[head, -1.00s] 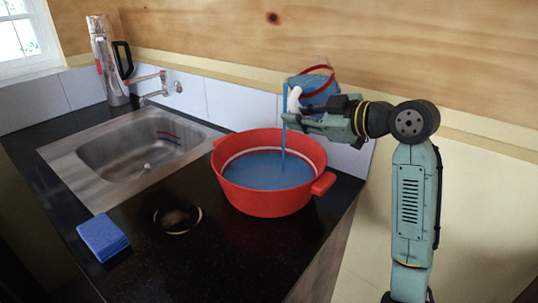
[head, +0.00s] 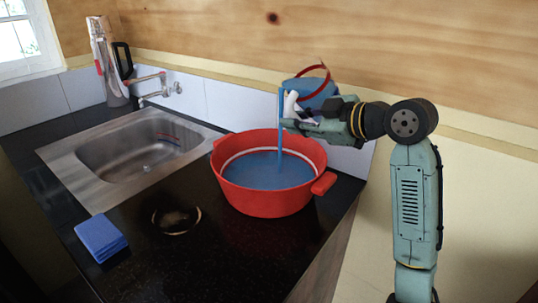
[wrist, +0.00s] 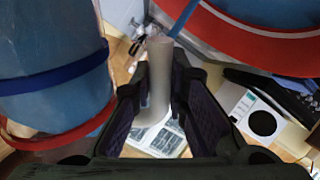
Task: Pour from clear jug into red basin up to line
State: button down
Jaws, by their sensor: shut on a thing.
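The clear jug (head: 318,92) holds blue liquid and is tilted over the red basin (head: 270,203). It has a red band and a white handle (head: 291,104). My gripper (head: 293,124) is shut on that handle, above the basin's right back part. A blue stream (head: 280,135) falls from the jug into the basin. The blue liquid (head: 262,172) there lies a little below the pale line (head: 236,156) on the inner wall. In the wrist view the handle (wrist: 157,85) stands between the fingers, and the jug (wrist: 45,50) fills the left side.
A steel sink (head: 120,160) with a tap (head: 150,86) is at the left. A tall flask (head: 106,60) stands behind it. A blue sponge-like block (head: 101,238) and a dark round dish (head: 176,220) lie on the black counter. The wall is close behind the jug.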

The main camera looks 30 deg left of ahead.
jog(key=shift+w+d+f+n+t+h+b, duration=0.15)
jog(key=shift+f+n+t+h+b, duration=0.15)
jog(key=shift+f+n+b, duration=0.15)
dwell(1.2)
jog(key=shift+w+d+f+n+t+h+b, duration=0.2)
jog(key=shift+w+f+n+t+h+b, duration=0.1)
jog(key=shift+f+n+b, duration=0.15)
jog(key=shift+w+d+f+n+t+h+b, duration=0.2)
jog(key=shift+f+n+t+h+b, duration=0.15)
jog(key=shift+b, duration=0.2)
dwell(3.2)
